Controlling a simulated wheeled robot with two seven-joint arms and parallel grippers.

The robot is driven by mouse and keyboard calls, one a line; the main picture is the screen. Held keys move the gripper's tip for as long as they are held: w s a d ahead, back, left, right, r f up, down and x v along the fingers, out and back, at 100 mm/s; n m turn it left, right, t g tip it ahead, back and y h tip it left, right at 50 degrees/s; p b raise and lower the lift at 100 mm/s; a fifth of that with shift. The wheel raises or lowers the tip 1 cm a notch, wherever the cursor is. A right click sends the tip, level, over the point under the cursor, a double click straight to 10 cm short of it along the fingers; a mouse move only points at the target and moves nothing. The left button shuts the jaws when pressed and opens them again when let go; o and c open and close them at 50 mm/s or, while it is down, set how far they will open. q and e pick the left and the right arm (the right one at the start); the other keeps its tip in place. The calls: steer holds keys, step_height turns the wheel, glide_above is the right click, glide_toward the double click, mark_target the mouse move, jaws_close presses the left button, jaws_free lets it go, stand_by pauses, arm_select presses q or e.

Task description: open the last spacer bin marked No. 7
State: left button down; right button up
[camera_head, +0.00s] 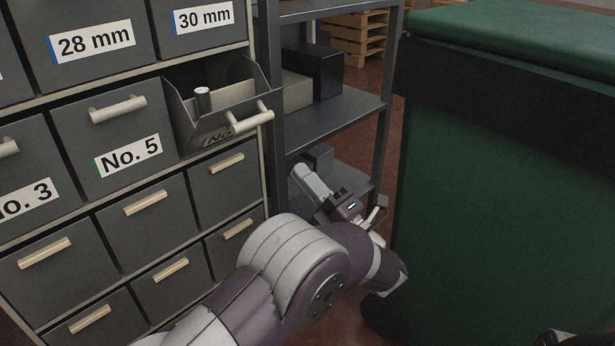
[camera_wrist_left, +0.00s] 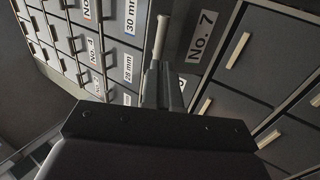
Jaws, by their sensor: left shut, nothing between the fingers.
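The bin marked No. 7 (camera_head: 222,128) is the right-hand one in its row and is tilted out at the top. A small grey cylinder (camera_head: 203,99) shows inside it. The left wrist view shows the No. 7 label (camera_wrist_left: 202,36) in full and a pale handle (camera_wrist_left: 161,38) just beyond my fingers. My left gripper (camera_head: 346,206) is right of and below the bin; in the left wrist view its fingers (camera_wrist_left: 163,72) are shut and empty.
The closed No. 5 bin (camera_head: 112,130) is left of the open one, with closed handled bins below. A grey metal shelf (camera_head: 345,118) with boxes stands right of the cabinet. A large green container (camera_head: 490,210) fills the right side, close to my left arm.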

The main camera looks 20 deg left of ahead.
mark_target(259, 124)
arm_select(q)
steer(key=b+x, duration=0.2)
steer(key=x, duration=0.8)
steer(key=shift+w+a+r, duration=0.1)
steer(key=shift+a, duration=0.15)
steer(key=shift+w+a+r+b, duration=0.1)
steer(key=shift+a+r+b, duration=0.2)
steer(key=shift+r, duration=0.3)
steer(key=shift+w+a+r+b, duration=0.1)
steer(key=shift+a+r+b, duration=0.2)
steer(key=shift+r, duration=0.3)
steer(key=shift+f, duration=0.15)
